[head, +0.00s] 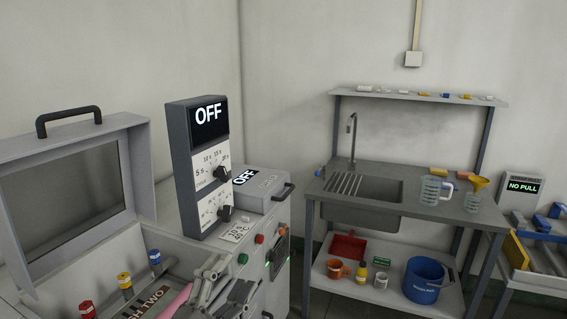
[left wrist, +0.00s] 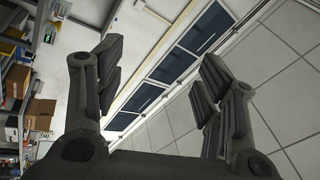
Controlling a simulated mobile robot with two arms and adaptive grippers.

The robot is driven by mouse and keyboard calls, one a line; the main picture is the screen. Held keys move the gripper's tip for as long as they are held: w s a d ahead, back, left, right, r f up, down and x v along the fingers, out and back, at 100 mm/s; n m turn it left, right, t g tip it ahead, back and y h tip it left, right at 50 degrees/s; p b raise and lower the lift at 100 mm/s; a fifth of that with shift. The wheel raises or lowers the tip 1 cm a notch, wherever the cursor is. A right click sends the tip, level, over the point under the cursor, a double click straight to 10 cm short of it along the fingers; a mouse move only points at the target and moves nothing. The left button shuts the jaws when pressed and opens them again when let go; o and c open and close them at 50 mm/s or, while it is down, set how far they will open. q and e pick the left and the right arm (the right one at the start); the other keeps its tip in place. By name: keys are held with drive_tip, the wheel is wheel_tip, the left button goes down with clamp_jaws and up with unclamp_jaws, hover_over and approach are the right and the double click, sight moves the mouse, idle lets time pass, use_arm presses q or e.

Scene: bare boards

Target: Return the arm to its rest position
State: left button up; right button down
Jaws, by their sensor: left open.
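My left gripper (head: 222,283) shows at the bottom of the head view, in front of the grey machine's lower panel and beside the open-lidded box. Its grey fingers are spread, with nothing between them. In the left wrist view the two dark fingers (left wrist: 160,85) stand wide apart, with floor tiles and a row of dark panes beyond. Most of the left arm is out of the head view. My right gripper is in neither view.
The open box (head: 143,245) holds capped tubes and a pink item. The grey machine (head: 182,165) reads OFF on two displays. A sink bench (head: 400,200) with jugs stands at right, a blue bucket (head: 424,281) on its lower shelf. Shelves (left wrist: 15,90) show in the wrist view.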

use_arm(q)
drive_tip(key=s+a+f+n+g+y, duration=0.3)
drive_tip(key=a+f+n+y, duration=0.25)
drive_tip(key=f+n, duration=0.2)
drive_tip(key=s+a+f+n+g+y, duration=0.2)
drive_tip(key=a+f+n+y, duration=0.35)
drive_tip(key=f, duration=0.25)
drive_tip(key=s+f+n+g+h, duration=0.1)
drive_tip(key=s+f+n+g, duration=0.1)
drive_tip(key=s+f+g, duration=0.7)
drive_tip(key=s+f+n+g, duration=0.2)
drive_tip(key=s+f, duration=0.4)
drive_tip(key=s, duration=0.7)
wheel_tip(320, 180, down, 27)
drive_tip(key=s+g, duration=0.1)
drive_tip(key=s, duration=0.1)
drive_tip(key=s+a+f+g, duration=0.1)
drive_tip(key=s+a+f, duration=0.1)
drive_tip(key=s+f, duration=1.2)
drive_tip(key=shift+s+a+m+g, duration=0.25)
drive_tip(key=shift+s+m+g, duration=0.05)
drive_tip(key=shift+s, duration=0.9)
drive_tip(key=shift+c, duration=0.3)
